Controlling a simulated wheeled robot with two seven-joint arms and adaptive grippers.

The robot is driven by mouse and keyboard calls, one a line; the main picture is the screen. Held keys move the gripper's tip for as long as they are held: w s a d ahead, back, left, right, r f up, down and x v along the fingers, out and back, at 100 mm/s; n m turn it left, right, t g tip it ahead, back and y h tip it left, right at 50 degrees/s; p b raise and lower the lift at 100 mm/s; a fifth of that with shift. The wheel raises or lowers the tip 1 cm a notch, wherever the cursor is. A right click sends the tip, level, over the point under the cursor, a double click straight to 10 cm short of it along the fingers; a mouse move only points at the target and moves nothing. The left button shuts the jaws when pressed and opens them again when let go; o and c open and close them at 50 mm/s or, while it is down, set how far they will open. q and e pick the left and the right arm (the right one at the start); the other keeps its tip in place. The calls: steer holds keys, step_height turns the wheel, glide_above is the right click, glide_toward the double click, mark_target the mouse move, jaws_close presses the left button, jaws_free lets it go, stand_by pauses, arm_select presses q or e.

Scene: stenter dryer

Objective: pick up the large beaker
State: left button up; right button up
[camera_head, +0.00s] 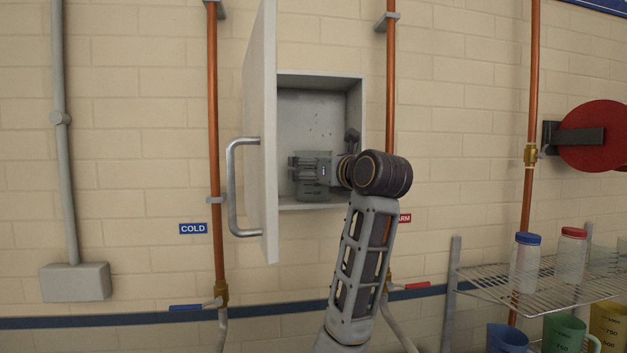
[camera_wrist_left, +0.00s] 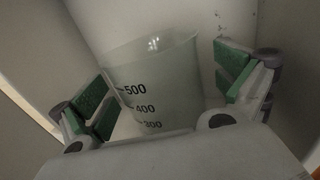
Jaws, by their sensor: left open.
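The large beaker (camera_head: 312,191) is clear, with black graduations, and stands upright inside a small open wall cabinet. In the left wrist view the beaker (camera_wrist_left: 152,78) shows marks of 300, 400 and 500. My left gripper (camera_head: 301,169) reaches into the cabinet from the right, in front of the beaker, and hides part of it. In the left wrist view its green-padded fingers (camera_wrist_left: 163,90) are open, one on each side of the beaker. Gaps show between the pads and the beaker wall. My right gripper is not in view.
The cabinet (camera_head: 353,98) has its door (camera_head: 262,120) swung open at left, with a long handle (camera_head: 233,188). Copper pipes (camera_head: 214,120) run on both sides. A wire shelf (camera_head: 500,285) with bottles, jugs below and a red reel (camera_head: 595,137) are at right.

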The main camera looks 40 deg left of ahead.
arm_select(q)
steer(key=shift+w+a, duration=0.2)
steer(key=shift+a, duration=0.4)
steer(key=c, duration=1.1)
